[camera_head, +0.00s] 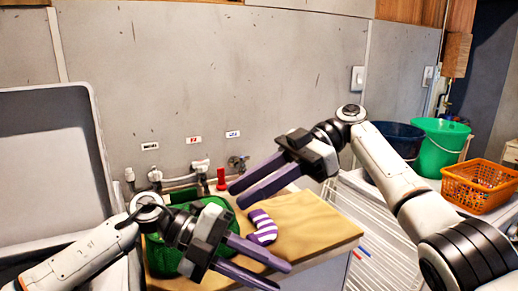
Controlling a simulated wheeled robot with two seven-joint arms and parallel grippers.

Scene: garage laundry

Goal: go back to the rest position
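My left gripper (282,277) is in the lower middle, its arm coming in from the left. Its two purple fingers are apart with nothing between them. My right gripper (236,197) reaches in from the right, above the wooden top (315,222). Its purple fingers point left and down, apart and empty. A purple-and-white striped sock (262,228) lies on the wooden top, beside the green basket (162,258). My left arm hides part of that basket.
A red object (221,180) stands near the wall taps (200,167). At right are a green bucket (441,147), a dark blue tub (401,136) and an orange basket (475,186). A white drying rack (360,230) is below. A raised grey lid (48,160) stands at left.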

